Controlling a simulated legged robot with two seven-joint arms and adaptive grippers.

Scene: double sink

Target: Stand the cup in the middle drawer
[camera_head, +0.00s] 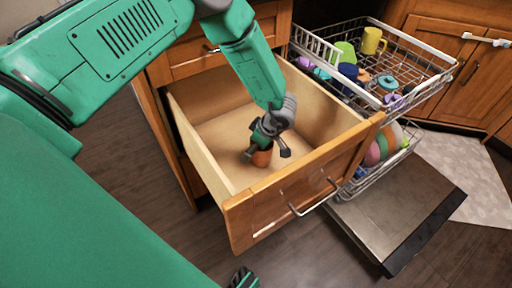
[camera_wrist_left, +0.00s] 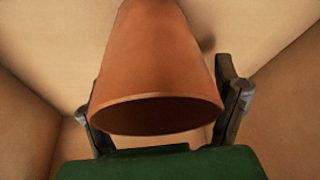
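The orange-brown cup (camera_head: 262,158) is inside the open middle drawer (camera_head: 215,135), partly hidden under my left gripper (camera_head: 266,153). In the left wrist view the cup (camera_wrist_left: 157,75) fills the middle, its wide rim nearest the camera and its narrow end cut off at the top. The left gripper's fingers (camera_wrist_left: 165,105) are spread, one on each side of the cup, with a visible gap at the right finger. The cup appears to stand on the drawer floor, but its base contact is hard to see. My right gripper (camera_head: 243,279) shows only partly at the bottom edge.
To the right are a pulled-out dish rack (camera_head: 415,60) with several colourful dishes and the lowered dishwasher door (camera_head: 400,205). Bare drawer floor surrounds the cup.

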